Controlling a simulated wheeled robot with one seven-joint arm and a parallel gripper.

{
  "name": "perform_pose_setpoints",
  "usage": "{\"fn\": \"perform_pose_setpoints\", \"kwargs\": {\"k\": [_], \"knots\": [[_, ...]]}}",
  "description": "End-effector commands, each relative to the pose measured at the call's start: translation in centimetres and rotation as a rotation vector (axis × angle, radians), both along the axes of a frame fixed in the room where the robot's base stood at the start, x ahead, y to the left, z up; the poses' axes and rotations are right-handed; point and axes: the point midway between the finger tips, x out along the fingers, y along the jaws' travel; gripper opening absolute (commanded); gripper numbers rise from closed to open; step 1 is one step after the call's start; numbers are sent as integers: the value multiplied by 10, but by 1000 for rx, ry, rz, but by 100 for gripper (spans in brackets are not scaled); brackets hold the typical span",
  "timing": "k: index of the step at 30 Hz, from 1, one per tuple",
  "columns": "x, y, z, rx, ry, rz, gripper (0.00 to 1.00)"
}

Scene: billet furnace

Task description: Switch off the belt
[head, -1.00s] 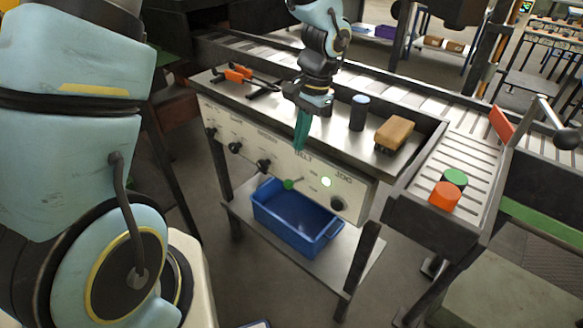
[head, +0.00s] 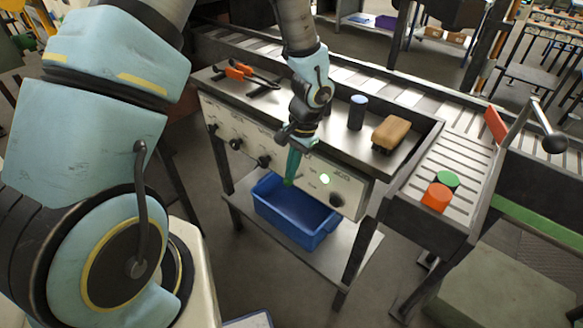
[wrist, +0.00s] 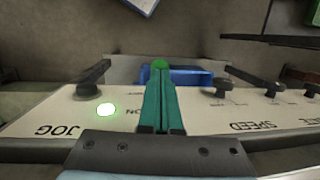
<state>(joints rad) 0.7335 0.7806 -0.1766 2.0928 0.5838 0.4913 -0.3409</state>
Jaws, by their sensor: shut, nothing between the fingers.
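The belt switch is a lever with a green ball knob (wrist: 160,64) on the front of the control panel (head: 351,186). In the wrist view the knob shows just past the tips of my gripper (wrist: 161,80). I cannot tell whether they touch. In the head view my gripper (head: 290,177) points down in front of the panel, its green fingers shut and empty, hiding the BELT label and most of the lever. The green lamp (head: 324,179) beside the switch is lit; it also shows in the wrist view (wrist: 106,109), next to the word ON.
A black JOG knob (head: 337,200) sits right of the lamp, and black dials (head: 264,161) line the panel's left part. A blue bin (head: 292,217) stands on the shelf below. A brush (head: 391,132) and a dark cylinder (head: 357,112) stand on the panel top.

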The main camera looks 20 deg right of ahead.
Motion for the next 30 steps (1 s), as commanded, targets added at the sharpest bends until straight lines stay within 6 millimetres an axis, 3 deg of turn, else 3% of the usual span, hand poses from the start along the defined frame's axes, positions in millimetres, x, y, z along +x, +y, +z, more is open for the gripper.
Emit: {"fn": "perform_pose_setpoints", "kwargs": {"k": [14, 30], "knots": [[-5, 9, -15, -124, -71, -1, 0], [-14, 25, -44, -117, -66, 0, 0]]}}
